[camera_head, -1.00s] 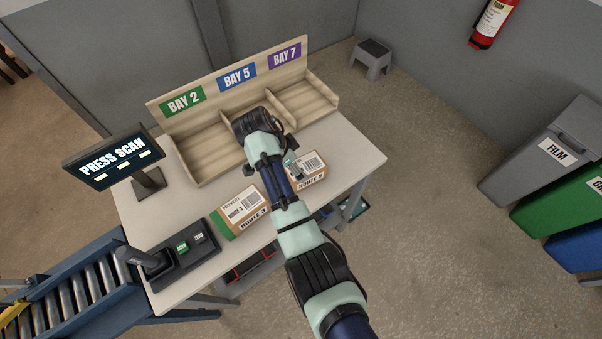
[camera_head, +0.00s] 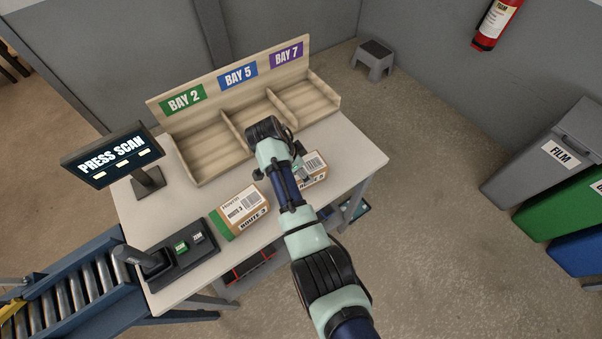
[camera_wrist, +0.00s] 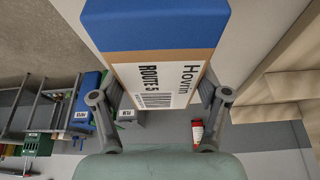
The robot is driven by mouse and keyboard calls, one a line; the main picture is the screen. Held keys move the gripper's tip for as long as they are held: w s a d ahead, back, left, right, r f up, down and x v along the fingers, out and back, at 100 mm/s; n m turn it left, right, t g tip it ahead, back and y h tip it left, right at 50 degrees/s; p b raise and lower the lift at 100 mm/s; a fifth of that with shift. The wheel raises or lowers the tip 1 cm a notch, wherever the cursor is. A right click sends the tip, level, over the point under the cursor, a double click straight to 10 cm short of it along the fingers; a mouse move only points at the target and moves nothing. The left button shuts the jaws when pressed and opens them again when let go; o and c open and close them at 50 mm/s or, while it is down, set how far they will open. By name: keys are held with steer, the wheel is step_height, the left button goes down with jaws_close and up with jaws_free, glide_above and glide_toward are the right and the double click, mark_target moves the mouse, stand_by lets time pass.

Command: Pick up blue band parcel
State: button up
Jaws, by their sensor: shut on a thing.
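My gripper (camera_wrist: 160,95) is shut on the parcel, with one finger against each side. In the head view my gripper (camera_head: 299,170) is at the parcel's left part. I cannot tell whether the parcel touches the table.
A green-banded parcel (camera_head: 242,210) lies to the left on the table (camera_head: 355,160). A wooden rack (camera_head: 200,148) with bays 2, 5 and 7 stands behind. A "PRESS SCAN" screen (camera_head: 112,155) and button console (camera_head: 188,246) are at the left. A roller conveyor (camera_head: 70,295) adjoins.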

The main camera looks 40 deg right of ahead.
steer(key=shift+r, duration=0.1)
step_height(320, 180, up, 20)
steer(key=p, duration=0.7)
steer(key=shift+p, duration=0.4)
